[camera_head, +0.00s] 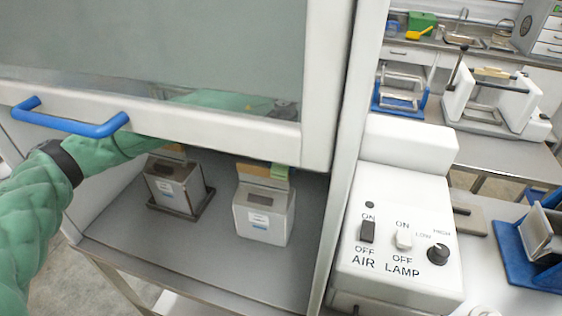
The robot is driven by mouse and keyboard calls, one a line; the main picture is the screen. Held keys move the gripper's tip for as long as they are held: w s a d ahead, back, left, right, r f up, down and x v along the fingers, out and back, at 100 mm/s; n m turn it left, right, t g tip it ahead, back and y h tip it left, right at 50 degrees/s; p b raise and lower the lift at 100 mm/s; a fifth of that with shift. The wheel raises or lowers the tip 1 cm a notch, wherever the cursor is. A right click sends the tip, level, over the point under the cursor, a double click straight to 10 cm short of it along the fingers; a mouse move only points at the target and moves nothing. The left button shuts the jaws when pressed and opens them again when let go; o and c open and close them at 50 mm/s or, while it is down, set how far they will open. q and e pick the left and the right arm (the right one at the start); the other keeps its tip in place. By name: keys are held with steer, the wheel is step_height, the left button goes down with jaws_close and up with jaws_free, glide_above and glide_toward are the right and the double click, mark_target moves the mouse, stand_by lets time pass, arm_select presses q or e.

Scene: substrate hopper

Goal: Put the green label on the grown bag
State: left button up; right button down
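My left arm in a green sleeve reaches under the raised sash into the cabinet. My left gripper (284,108) shows only dimly through the sash glass, above the right bag; its fingers are too unclear to read. Two block-shaped bags stand on the cabinet floor. The left bag (172,187) is greyish with a small white label and stands on a dark tray. The right bag (264,215) is pale with a white label and a tan top. A small green patch (280,171), perhaps the green label, shows at the right of that top; I cannot tell whether it is attached.
The sash (200,125) with a blue handle (70,123) hangs low over the cabinet floor (215,262). A white control box (400,235) with AIR and LAMP switches stands right of the cabinet. A blue stand (535,250) is at far right. Free floor lies in front of the bags.

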arm_select(q)
steer(key=o, duration=0.3)
steer(key=shift+s+d+f, duration=0.1)
steer(key=shift+s+f, duration=0.05)
steer(key=shift+f, duration=0.15)
steer(key=shift+o, duration=0.2)
steer(key=shift+a, duration=0.2)
steer(key=shift+o, duration=0.7)
steer(key=shift+o, duration=1.4)
steer(key=shift+r, duration=0.1)
